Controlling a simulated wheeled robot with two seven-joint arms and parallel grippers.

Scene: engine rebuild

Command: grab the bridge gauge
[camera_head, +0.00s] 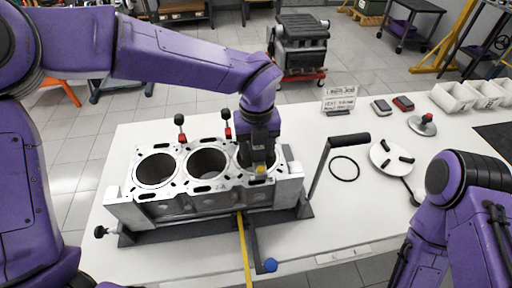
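The grey engine block (175,207) with three bores stands on the white table. My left arm reaches over it from the left. My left gripper (259,168) points down at the rightmost bore and covers much of it. A small yellow part (260,170) shows right at its fingertips; I cannot tell whether this belongs to the bridge gauge or whether the fingers are closed on it. No other thing is clearly recognisable as the bridge gauge. My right arm is at the lower right, away from the block; its gripper is not clearly visible.
A black-handled crank (349,140) rises right of the block. A black ring (344,168), a round plate (392,158) and a red-topped tool (423,124) lie farther right. White bins (452,97) stand at the back right. A yellow strip (243,250) and blue knob (270,265) are in front.

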